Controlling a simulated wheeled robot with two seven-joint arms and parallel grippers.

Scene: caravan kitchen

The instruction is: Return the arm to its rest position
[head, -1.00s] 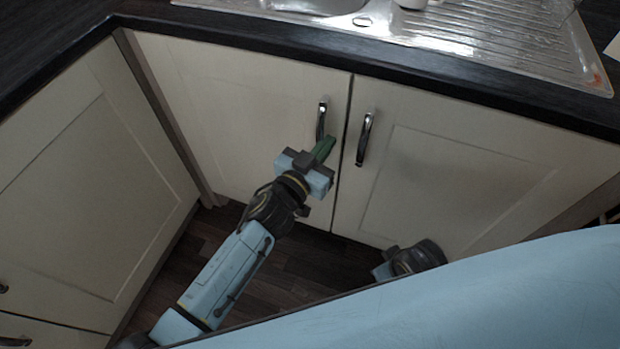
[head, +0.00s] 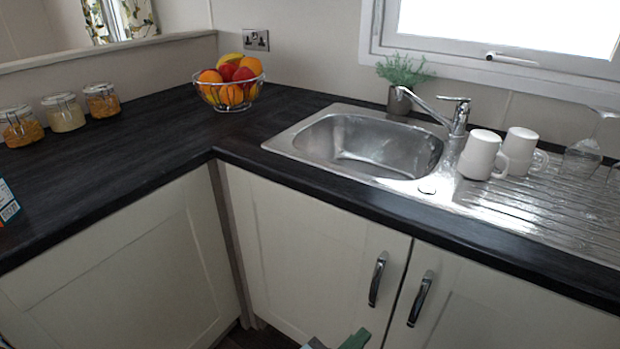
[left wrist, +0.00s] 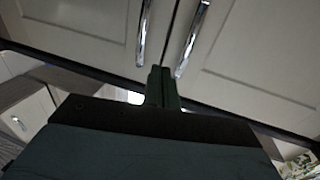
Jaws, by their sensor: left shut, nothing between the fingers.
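My right gripper is not in view.
Cream cupboard doors with a left handle and a right handle (head: 420,298) stand under the dark worktop (head: 120,180). On top are a sink (head: 365,145), white mugs (head: 482,155), a fruit bowl (head: 230,83) and glass jars (head: 63,112). Both doors are shut.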

